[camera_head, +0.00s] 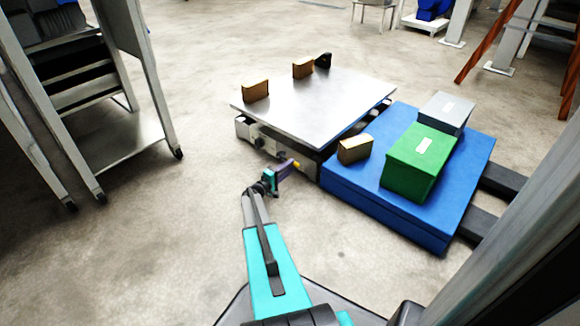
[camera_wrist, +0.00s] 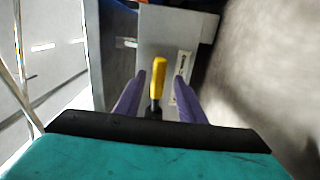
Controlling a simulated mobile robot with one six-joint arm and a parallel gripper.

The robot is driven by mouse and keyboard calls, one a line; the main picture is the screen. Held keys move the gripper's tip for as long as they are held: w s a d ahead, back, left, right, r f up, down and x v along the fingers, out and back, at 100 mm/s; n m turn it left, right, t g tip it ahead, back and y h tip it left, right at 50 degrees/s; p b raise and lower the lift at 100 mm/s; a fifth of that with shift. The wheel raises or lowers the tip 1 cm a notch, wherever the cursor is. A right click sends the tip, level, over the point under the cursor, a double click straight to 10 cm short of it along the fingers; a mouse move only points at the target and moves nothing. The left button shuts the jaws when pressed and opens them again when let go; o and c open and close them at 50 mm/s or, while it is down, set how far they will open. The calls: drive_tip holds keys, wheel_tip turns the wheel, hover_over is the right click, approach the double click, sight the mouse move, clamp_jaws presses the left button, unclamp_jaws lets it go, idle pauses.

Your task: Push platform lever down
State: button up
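The platform lever has a yellow handle (camera_wrist: 158,78), seen in the wrist view between my two purple fingers. In the head view the yellow handle (camera_head: 295,164) shows as a small spot just past my gripper (camera_head: 284,170). In the wrist view my gripper (camera_wrist: 159,88) is open, with one finger on each side of the handle and gaps visible. I cannot tell whether a finger touches it. The lever sits at the side of the platform (camera_head: 315,105), which has a flat grey metal top. The lever's base is partly hidden behind my gripper.
A metal rack (camera_head: 125,140) stands left. Floor between is clear.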

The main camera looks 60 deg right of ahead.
drive_tip(key=a+p, duration=0.1)
drive_tip(key=a, duration=0.2)
drive_tip(key=w+a+p, duration=0.1)
drive_tip(key=a+p, duration=0.1)
drive_tip(key=a, duration=0.2)
drive_tip(key=w+a+p, duration=0.1)
drive_tip(key=a, duration=0.3)
drive_tip(key=shift+r, duration=0.1)
drive_tip(key=shift+w+a+p, duration=0.1)
drive_tip(key=shift+a+p, duration=0.2)
drive_tip(key=shift+a, duration=0.3)
